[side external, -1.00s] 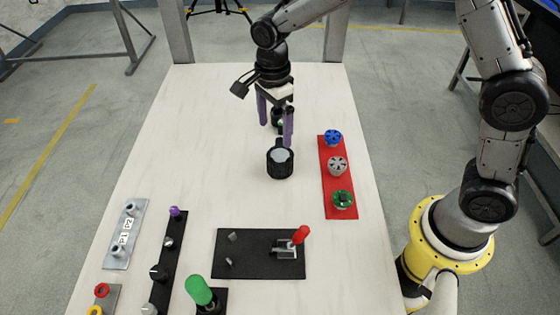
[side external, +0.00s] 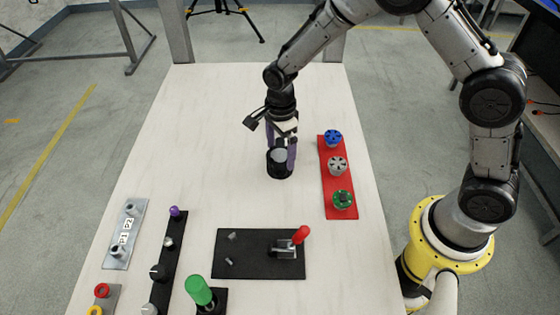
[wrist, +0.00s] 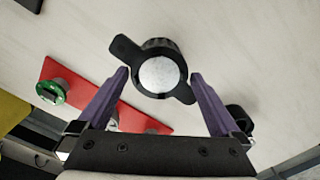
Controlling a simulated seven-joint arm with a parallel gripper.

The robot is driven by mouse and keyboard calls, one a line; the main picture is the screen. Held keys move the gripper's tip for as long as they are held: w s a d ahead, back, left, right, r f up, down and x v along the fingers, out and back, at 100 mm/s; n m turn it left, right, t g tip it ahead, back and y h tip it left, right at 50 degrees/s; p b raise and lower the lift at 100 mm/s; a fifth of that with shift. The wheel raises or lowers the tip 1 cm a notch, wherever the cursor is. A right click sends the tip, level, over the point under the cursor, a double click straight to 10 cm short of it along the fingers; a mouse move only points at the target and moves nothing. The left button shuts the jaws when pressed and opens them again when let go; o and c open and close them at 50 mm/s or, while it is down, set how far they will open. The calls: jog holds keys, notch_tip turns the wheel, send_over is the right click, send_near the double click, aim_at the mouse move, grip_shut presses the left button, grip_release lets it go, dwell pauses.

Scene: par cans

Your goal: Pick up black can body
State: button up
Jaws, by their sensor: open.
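The black can body (side external: 279,168) stands on the white table near its middle, with a pale round face on top. In the wrist view the black can body (wrist: 158,48) shows a pale grey disc and two black tabs on opposite sides. My gripper (side external: 281,152) is low at the can, its purple fingers on either side of it. In the wrist view my gripper (wrist: 160,76) is open, with the can between its fingertips. Whether the fingers touch the can is not clear. Part of the can's far side is hidden in the side view.
A red strip (side external: 326,185) with blue, grey and green round pieces lies right of the can. A black plate (side external: 225,270) with a red-handled clamp (side external: 288,247) lies toward the front. A dark round object (wrist: 240,116) shows beside the right finger. Left of the can is clear table.

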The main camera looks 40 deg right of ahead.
aim_at(280, 155)
notch_tip(280, 155, down, 3)
jog(key=shift+a+f, duration=0.1)
jog(key=shift+f, duration=0.05)
grip_shut()
dwell(0.5)
